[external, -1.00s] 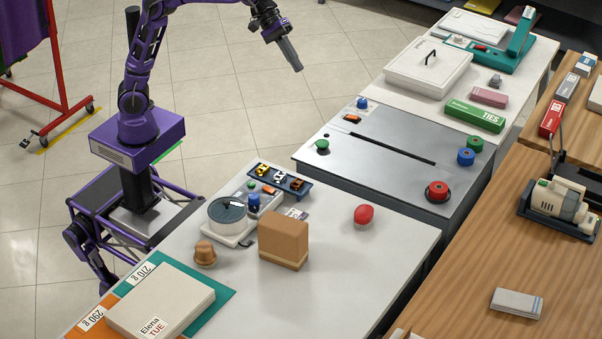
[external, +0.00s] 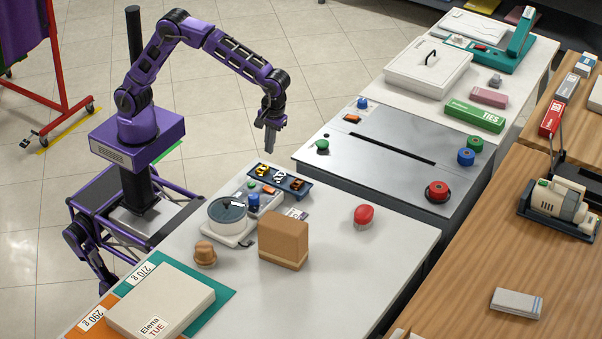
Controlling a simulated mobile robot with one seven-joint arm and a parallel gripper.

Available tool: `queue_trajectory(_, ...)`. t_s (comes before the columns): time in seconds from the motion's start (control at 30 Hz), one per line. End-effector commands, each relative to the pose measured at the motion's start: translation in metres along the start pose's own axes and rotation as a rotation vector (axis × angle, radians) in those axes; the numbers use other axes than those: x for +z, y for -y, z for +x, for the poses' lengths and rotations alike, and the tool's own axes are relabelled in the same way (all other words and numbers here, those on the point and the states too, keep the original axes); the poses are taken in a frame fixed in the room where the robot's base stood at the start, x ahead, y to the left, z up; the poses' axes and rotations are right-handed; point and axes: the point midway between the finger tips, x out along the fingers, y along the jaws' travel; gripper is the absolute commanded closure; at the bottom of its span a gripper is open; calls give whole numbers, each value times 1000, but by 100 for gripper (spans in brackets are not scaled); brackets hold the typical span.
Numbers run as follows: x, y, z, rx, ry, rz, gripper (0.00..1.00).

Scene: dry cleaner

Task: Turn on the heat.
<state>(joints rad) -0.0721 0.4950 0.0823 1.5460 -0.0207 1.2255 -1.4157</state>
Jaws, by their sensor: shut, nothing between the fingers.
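My gripper (external: 269,148) is shut and empty, pointing down in the air above the back of the white table, above and behind the small tray. A white device (external: 227,237) with a round grey-topped part (external: 227,210) stands on the table below it. On the device are a blue knob (external: 253,202), an orange switch (external: 269,189) and a small green button (external: 251,184). A grey metal unit to the right also has an orange switch (external: 352,118), a blue knob (external: 362,103) and a green knob (external: 322,145). I cannot tell which control is for heat.
A dark tray (external: 305,191) with several small items lies behind the device. A brown block (external: 283,240), a brown knob-like object (external: 205,253) and a red-topped object (external: 363,215) stand nearby. The grey metal unit (external: 400,180) has a dark slot. The table's right front is clear.

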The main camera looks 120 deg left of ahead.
Motion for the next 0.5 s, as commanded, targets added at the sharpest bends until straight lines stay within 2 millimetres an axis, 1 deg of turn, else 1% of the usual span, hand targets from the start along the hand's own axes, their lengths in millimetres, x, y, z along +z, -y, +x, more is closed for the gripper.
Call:
queue_trajectory(0.27,0,0,3,1,1,0,100)
queue_trajectory(0.37,0,0,13,-2,2,0,100)
queue_trajectory(0.47,0,0,29,-2,2,0,100)
queue_trajectory(0.5,0,0,38,-2,2,0,100)
